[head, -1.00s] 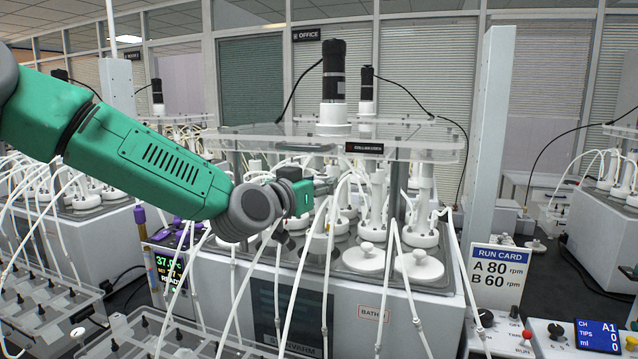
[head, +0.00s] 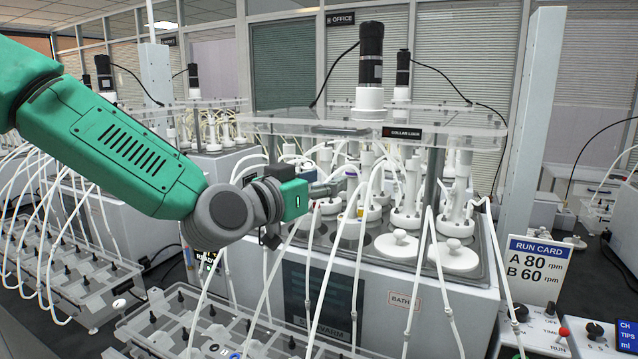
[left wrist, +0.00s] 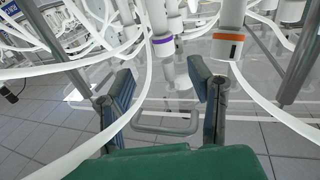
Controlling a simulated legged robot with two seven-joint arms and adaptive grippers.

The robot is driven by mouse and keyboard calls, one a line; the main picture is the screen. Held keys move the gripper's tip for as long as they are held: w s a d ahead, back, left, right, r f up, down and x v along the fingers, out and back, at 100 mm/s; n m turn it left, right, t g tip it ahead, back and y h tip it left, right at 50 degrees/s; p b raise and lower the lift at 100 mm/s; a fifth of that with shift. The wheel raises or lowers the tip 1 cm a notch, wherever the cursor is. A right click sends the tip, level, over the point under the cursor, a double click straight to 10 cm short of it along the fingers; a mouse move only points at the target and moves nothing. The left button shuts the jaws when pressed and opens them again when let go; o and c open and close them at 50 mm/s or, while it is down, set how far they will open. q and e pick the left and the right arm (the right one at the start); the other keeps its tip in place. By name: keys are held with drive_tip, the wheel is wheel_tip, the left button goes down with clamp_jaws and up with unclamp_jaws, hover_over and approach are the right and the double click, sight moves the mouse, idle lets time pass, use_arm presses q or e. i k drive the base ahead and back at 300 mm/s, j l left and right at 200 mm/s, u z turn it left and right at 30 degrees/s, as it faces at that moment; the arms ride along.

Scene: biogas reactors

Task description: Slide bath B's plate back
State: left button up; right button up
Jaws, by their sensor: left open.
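Bath B (head: 403,300) is the white unit with a partly hidden label reading BATH. A clear plate (head: 470,124) with a black COLLAR LOCK tag lies level above its vessels, under a black motor. My left gripper (head: 335,187) is below the plate's front edge, among the white tubes at the bath's left part. In the left wrist view its two fingers (left wrist: 160,72) are apart. A grey U-shaped handle (left wrist: 165,130) shows between and beyond them, apart from them as far as I can tell. My right gripper is not in view.
White tubes hang from the vessels around my gripper down to a clear rack (head: 190,325) in front. Two white lids (head: 455,255) sit on the bath's right part. A run card (head: 538,265) stands at right, beside a tall grey post (head: 530,120).

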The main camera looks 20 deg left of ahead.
sight(370, 113)
drive_tip(key=k+j, duration=0.2)
drive_tip(key=k, duration=0.3)
drive_tip(key=k+j, duration=0.25)
drive_tip(key=k, duration=0.2)
